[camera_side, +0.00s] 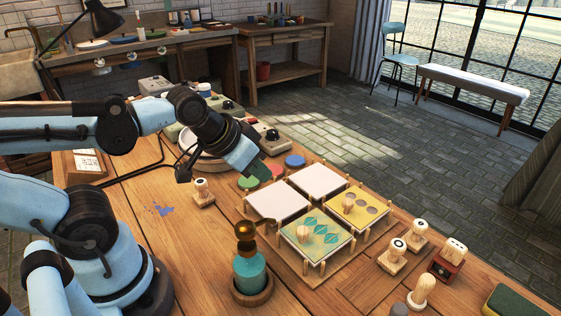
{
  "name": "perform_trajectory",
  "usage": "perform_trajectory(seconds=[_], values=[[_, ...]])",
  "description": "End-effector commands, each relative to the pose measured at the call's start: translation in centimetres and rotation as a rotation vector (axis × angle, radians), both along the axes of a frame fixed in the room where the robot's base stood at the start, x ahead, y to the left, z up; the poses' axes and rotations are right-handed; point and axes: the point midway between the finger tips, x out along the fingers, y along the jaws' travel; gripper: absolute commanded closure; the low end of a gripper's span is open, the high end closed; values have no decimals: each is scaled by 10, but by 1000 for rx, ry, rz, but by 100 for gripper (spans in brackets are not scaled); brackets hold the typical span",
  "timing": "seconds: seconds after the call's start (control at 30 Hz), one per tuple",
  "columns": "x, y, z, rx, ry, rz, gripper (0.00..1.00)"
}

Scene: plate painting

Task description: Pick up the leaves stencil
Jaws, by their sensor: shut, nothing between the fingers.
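The leaves stencil (325,246) looks like a yellow square panel with teal leaf shapes and a pale wooden knob near its left side. It lies flat in the front compartment of a pegged wooden rack (282,255). My gripper (270,177) is shut and empty. It appears above and behind the rack, near the coloured paint discs, apart from the stencil. Its fingertips are small and dark in this view.
A yellow dotted panel (352,204) and two white panels (277,205) fill the other rack compartments. A teal bottle-like tool (250,275) stands in front of the rack. Several wooden stamps (393,257) stand to the right. A knobbed stamp (203,194) stands left.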

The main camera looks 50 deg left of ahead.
Motion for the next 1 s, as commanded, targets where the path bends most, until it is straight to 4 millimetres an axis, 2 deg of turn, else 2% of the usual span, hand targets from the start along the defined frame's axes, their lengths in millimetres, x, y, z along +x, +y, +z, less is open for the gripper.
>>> perform_trajectory(seconds=[0.37, 0.73, 1.0], values=[[0, 0, 0, 0, 0, 0, 100], [0, 0, 0, 0, 0, 0, 43], [0, 0, 0, 0, 1, 0, 43]])
